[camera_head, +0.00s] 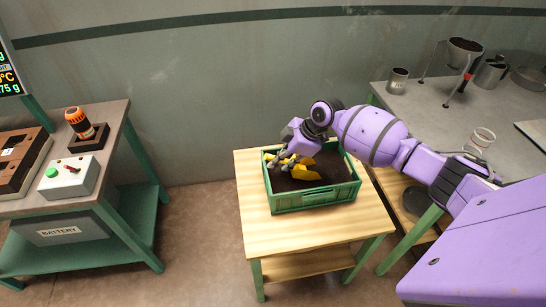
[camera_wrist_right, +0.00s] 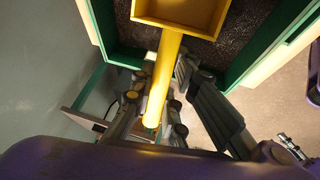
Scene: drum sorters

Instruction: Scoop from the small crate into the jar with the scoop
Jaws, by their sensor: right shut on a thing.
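The small green crate (camera_head: 318,201) stands on a light wooden table and holds dark granular material. My right gripper (camera_head: 286,163) is over the crate's left part, shut on the handle of the yellow scoop (camera_head: 306,174). In the right wrist view the scoop (camera_wrist_right: 163,75) runs away between the fingers (camera_wrist_right: 160,95). Its pan is over the dark material, and the visible part of its inside looks bare. Whether the pan touches the material I cannot tell. A clear glass jar (camera_head: 481,139) stands on the grey bench at the right, beyond my right arm. My left gripper is not in view.
The grey bench (camera_head: 425,108) also holds a metal cup (camera_head: 398,81), a funnel on a stand (camera_head: 465,50) and a metal pitcher (camera_head: 491,72). The wooden table (camera_head: 258,231) has free room in front of the crate. A workbench with a switch box (camera_head: 69,177) is at left.

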